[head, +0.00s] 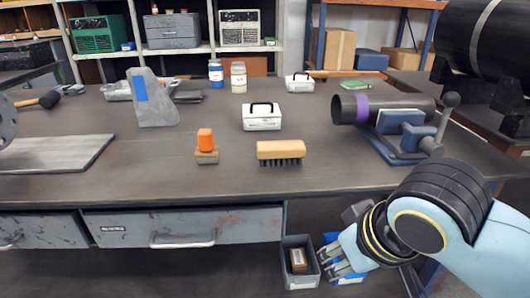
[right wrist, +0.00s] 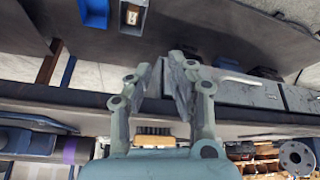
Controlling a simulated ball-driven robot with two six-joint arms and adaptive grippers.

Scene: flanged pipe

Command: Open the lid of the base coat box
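Two white boxes with black handles stand on the workbench in the head view. The nearer white box (head: 262,123) is at the middle of the bench, and the farther white box (head: 299,85) is near the back edge. Both look closed; their labels are too small to read, so I cannot tell which is the base coat box. My right gripper (head: 338,264) is below the bench's front edge, well apart from both boxes, beside a grey bin. In the right wrist view my right gripper (right wrist: 160,67) is open and empty. My left gripper is not in view.
An orange-topped tool (head: 206,147) and a wooden brush (head: 281,152) lie in front of the nearer box. A black pipe in a blue vise (head: 405,135) stands at right. The grey bin (head: 300,282) sits below the bench (head: 330,185). The front strip of the bench is clear.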

